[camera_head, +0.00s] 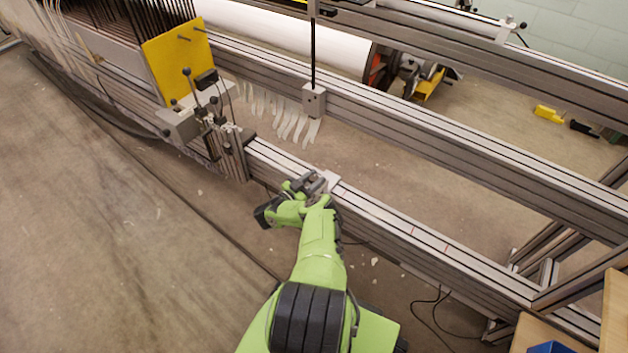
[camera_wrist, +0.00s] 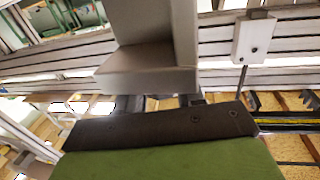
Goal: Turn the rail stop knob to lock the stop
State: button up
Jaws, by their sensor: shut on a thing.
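My gripper (camera_head: 311,186) is at the front rail (camera_head: 390,220), beside a small pale block, the rail stop (camera_head: 330,179), which sits on the rail. Its grey fingers are shut at the front side of the stop. The knob is hidden between the fingers, so its turn angle cannot be seen. In the wrist view, my green and black hand fills the bottom and a large grey block shape covers the upper middle, hiding the grip point.
A yellow plate (camera_head: 180,60) and a bracket with black-knobbed levers (camera_head: 205,110) stand to the left on the rail. A block with a black rod (camera_head: 314,100) is on the rear rail. The front rail is clear to the right.

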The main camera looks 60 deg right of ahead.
dwell(0.5)
jog(key=o, duration=1)
jog(key=shift+w+r, duration=0.1)
